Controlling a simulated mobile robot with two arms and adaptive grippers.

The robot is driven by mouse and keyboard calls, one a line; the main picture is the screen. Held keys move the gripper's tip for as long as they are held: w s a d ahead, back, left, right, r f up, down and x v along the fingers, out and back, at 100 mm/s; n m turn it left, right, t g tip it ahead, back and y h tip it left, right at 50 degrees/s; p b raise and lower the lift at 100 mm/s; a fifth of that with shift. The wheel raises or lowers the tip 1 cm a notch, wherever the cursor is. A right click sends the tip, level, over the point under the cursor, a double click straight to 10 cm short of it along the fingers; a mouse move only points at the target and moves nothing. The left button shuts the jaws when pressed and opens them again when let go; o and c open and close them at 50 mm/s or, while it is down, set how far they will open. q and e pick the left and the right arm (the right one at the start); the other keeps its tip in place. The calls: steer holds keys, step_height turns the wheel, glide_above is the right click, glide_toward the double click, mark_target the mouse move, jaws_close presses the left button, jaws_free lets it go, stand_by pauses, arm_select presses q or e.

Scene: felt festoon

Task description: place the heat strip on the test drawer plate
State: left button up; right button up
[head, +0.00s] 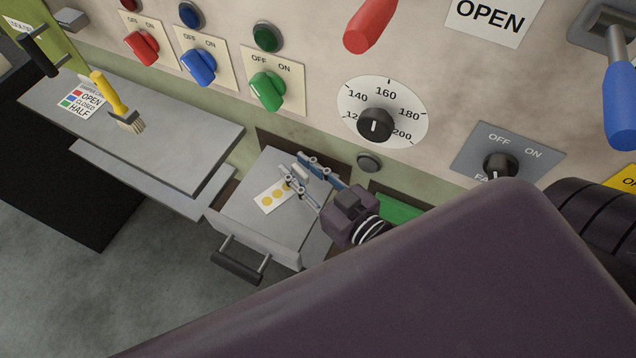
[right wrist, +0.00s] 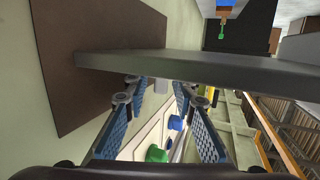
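The heat strip (head: 271,197), a white card with yellow dots, appears to lie flat on the grey plate of the pulled-out test drawer (head: 291,234). My right gripper (head: 291,164) is over the back part of this plate, just behind the strip. Its two blue fingers are apart, and the nearer finger hides the strip's back end. In the right wrist view the gripper (right wrist: 158,90) also shows open, close to the edge of a grey slab (right wrist: 210,72). A small pale piece shows between the fingers; I cannot tell what it is. My left gripper is not in view.
A grey shelf (head: 190,140) left of the drawer carries a yellow-handled brush (head: 118,105) and a label card. The drawer's dark handle (head: 238,265) sticks out in front. The panel behind has coloured switches and a temperature dial (head: 382,110). My arm hides the lower right.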

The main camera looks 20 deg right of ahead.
mark_target(322, 200)
steer(key=v, duration=0.7)
steer(key=shift+b, duration=0.3)
